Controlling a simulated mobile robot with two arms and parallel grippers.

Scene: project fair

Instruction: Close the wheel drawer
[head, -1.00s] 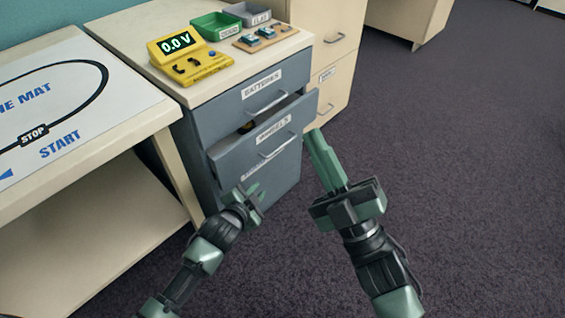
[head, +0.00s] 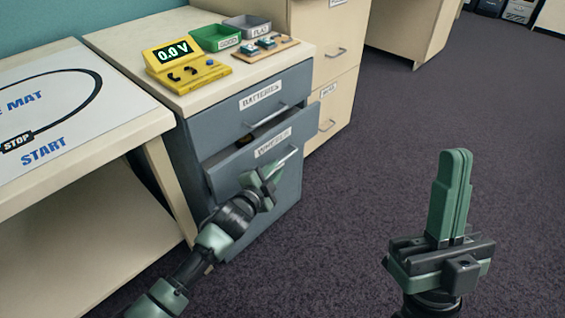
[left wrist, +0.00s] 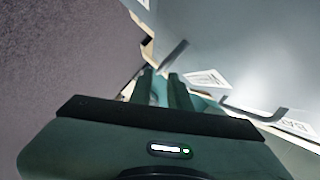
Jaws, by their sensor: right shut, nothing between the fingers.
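The wheel drawer (head: 232,168) is the grey drawer labelled WHEELS, below the BATTERIES drawer. It stands partly open, with a dark gap above its front. Its bar handle (head: 287,160) is partly hidden behind my left gripper. My left gripper (head: 267,176) is open, just in front of the drawer front near the handle. In the left wrist view its fingers (left wrist: 161,85) are apart and point toward a handle (left wrist: 173,55); I cannot tell whether they touch it. My right gripper (head: 455,165) is shut and empty, pointing up, over the floor well right of the drawers.
The BATTERIES drawer (head: 235,112) above is shut. A yellow meter (head: 180,65), green bin (head: 213,37) and grey bin (head: 247,25) stand on the cabinet top. A mat table (head: 100,135) is at left, a beige cabinet (head: 330,65) behind. The carpet at right is clear.

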